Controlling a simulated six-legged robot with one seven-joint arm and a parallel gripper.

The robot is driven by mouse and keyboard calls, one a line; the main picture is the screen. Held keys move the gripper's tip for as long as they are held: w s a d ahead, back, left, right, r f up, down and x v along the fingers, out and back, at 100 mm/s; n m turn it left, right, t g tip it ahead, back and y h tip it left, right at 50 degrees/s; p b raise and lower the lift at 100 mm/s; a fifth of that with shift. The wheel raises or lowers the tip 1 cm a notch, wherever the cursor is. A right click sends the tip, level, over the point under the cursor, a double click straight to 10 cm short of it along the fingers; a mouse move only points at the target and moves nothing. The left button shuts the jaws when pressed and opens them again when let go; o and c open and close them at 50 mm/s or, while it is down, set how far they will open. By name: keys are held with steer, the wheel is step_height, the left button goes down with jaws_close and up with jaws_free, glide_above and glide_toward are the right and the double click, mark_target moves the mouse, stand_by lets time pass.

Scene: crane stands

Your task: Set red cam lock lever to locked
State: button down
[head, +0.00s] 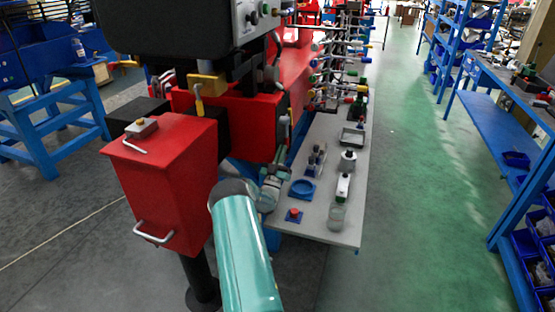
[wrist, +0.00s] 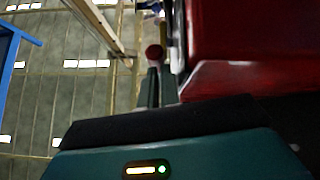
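In the wrist view a dark red rounded knob (wrist: 153,52) shows just beyond my gripper (wrist: 157,72); it may be the end of the red cam lock lever. The lever's body and its setting cannot be made out. The two dark green fingers look close together, but whether they touch each other or the knob is unclear. In the head view my teal arm reaches forward, and my gripper (head: 278,172) is beside the red machine (head: 250,112), at the left edge of the grey table (head: 330,228). My arm hides part of this area.
A red box with handles (head: 172,175) stands left of my arm. A rack of coloured levers (head: 335,70) stands behind. The green floor (head: 420,200) at right is clear.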

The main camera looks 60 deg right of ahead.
steer(key=s+a, duration=0.1)
steer(key=a, duration=1.1)
steer(key=shift+a+f, duration=0.4)
steer(key=shift+s, duration=0.1)
